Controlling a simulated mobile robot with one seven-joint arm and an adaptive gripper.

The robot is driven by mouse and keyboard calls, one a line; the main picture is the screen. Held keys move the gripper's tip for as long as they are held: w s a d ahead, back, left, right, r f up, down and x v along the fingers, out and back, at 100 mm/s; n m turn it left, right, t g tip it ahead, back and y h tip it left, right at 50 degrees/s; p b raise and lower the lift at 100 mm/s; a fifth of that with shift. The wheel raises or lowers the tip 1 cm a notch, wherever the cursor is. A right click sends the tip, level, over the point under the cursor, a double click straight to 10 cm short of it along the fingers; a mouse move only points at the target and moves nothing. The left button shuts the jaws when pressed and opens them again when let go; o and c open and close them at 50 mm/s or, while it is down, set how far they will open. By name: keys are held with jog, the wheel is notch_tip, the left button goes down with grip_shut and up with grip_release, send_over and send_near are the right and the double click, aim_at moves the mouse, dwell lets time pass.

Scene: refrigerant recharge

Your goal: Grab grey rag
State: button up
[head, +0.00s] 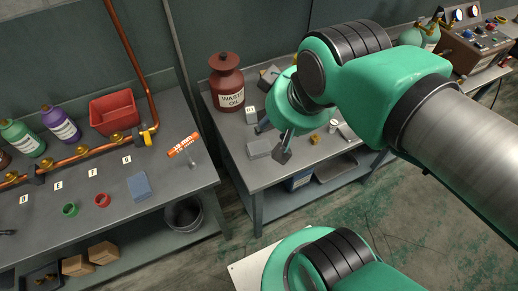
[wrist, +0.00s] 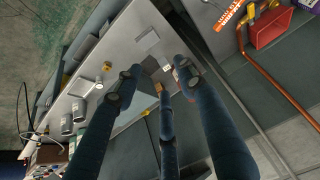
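A flat grey square (head: 259,148), which looks like the grey rag, lies near the front edge of the right-hand workbench (head: 262,176). It also shows in the wrist view (wrist: 148,41), beyond my fingertips. My gripper (head: 274,138) hangs over this bench, with one fingertip just right of the grey square in the head view. In the wrist view my gripper (wrist: 158,84) has its three dark fingers spread apart, with nothing between them. The fingers look apart from the grey square. Part of the bench is hidden behind my arm.
A brown waste oil can (head: 227,82) stands at the bench's back left. A numbered card (head: 250,114) and small brass parts (head: 315,139) are nearby. The left bench holds a blue-grey cloth (head: 139,186), a red bin (head: 113,112) and copper piping.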

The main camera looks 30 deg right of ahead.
jog(key=o, duration=1.4)
jog(key=shift+w, duration=0.1)
jog(key=w+d+f+m+g+p, duration=0.2)
jog(key=w+f+m, duration=0.4)
jog(key=f, duration=0.2)
jog(key=w+d+f+m+g+p, duration=0.1)
jog(key=w+f+m+p, duration=0.1)
jog(key=w+f+m, duration=0.4)
jog(key=w+d+f+m+g+p, duration=0.2)
jog(key=w+f+m, duration=0.4)
jog(key=f, duration=0.3)
jog(key=shift+w+d+f+m+g, duration=0.1)
jog(key=shift+d+f+m+g, duration=0.25)
jog(key=shift+m, duration=0.45)
